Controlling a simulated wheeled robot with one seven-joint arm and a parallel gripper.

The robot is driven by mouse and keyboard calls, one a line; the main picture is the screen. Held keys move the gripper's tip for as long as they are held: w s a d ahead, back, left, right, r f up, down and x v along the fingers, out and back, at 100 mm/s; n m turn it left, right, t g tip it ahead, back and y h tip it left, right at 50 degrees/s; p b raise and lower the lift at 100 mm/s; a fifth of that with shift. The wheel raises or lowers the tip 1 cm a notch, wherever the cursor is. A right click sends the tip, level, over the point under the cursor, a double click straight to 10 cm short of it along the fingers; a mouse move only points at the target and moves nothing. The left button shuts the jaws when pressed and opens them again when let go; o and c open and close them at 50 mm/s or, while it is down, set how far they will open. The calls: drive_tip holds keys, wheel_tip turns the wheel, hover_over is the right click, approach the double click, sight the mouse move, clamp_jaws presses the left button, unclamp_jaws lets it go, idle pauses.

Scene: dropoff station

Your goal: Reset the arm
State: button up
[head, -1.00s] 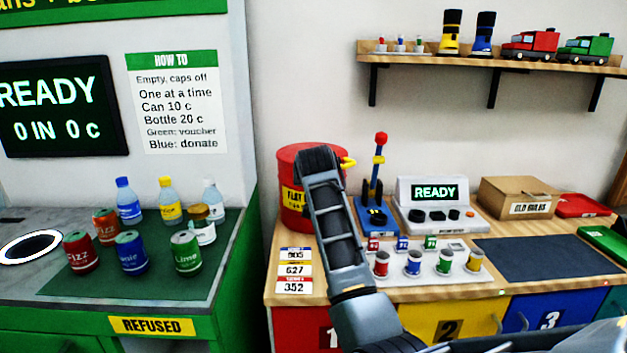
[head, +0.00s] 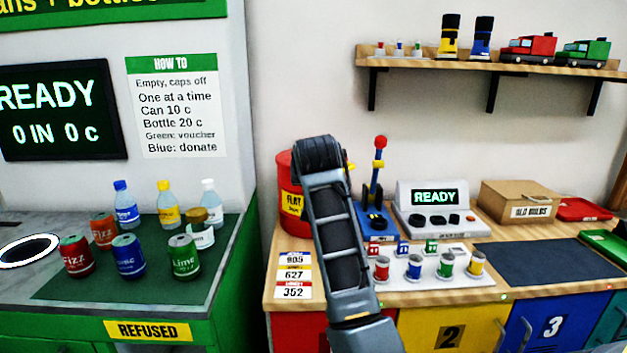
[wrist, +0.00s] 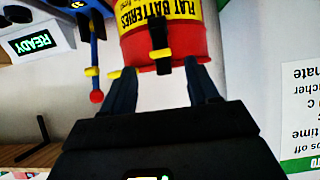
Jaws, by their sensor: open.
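My arm rises from the bottom middle of the head view, in front of the wooden bench (head: 284,237). In that view, which is upside down, the red and yellow flat-batteries drum (wrist: 190,35) stands beyond the fingertips. The drum (head: 291,204) is partly hidden behind my arm in the head view. My fingers cannot be made out in the head view.
The blue lever stand (head: 376,215), grey READY console (head: 433,195) and a white rack (head: 440,284) of small coloured cylinders are right of my arm. Cans and bottles stand on the green mat (head: 190,292) at left. A wall shelf (head: 480,62) is above. The dark pad (head: 545,262) is clear.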

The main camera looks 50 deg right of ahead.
idle(0.3)
